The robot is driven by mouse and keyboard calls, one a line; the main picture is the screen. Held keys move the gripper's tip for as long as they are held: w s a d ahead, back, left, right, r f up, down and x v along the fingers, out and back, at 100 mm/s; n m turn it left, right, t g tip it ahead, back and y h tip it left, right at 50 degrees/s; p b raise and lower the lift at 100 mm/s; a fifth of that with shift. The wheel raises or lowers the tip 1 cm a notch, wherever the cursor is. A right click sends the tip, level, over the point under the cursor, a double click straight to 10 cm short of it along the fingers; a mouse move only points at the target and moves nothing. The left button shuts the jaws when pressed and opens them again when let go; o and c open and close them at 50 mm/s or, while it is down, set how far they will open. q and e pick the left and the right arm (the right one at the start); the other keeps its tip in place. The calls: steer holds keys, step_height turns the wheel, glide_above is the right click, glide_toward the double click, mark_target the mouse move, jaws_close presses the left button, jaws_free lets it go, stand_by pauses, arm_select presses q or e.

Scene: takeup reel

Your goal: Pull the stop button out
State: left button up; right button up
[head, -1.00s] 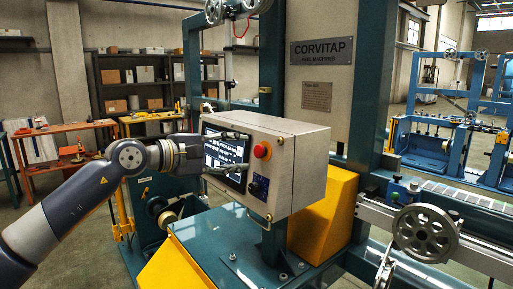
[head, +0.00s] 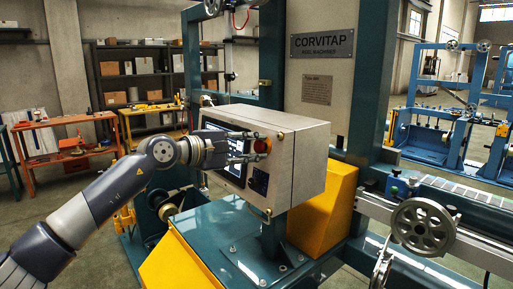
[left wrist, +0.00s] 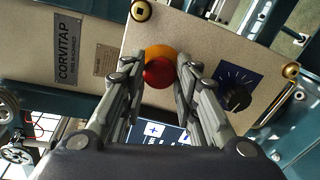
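The red stop button (head: 262,146) sits on the front panel of the grey control box (head: 300,160). In the left wrist view the stop button (left wrist: 158,73) has a red cap with a yellow-orange collar behind it. My left gripper (head: 255,147) reaches it from the left. In the left wrist view the left gripper (left wrist: 154,68) has its fingers apart, one on each side of the button. I cannot tell whether the fingertips touch it. My right gripper is not in view.
A black knob (left wrist: 236,97) on a blue plate and a screen (head: 225,165) are on the same panel near the button. A handwheel (head: 423,227) stands to the right. A yellow housing (head: 325,215) is behind and below the box.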

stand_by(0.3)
arm_select(q)
steer(key=shift+s+a+b, duration=0.2)
steer(key=shift+a+b, duration=0.1)
steer(key=o, duration=0.9)
steer(key=shift+s+r, duration=0.1)
steer(key=shift+o, duration=0.2)
steer(key=shift+a, duration=0.25)
steer(key=b+v, duration=0.3)
steer(key=v, duration=0.2)
steer(key=shift+s+a+r, duration=0.15)
steer(key=shift+s+a, duration=0.1)
steer(key=shift+s, duration=0.05)
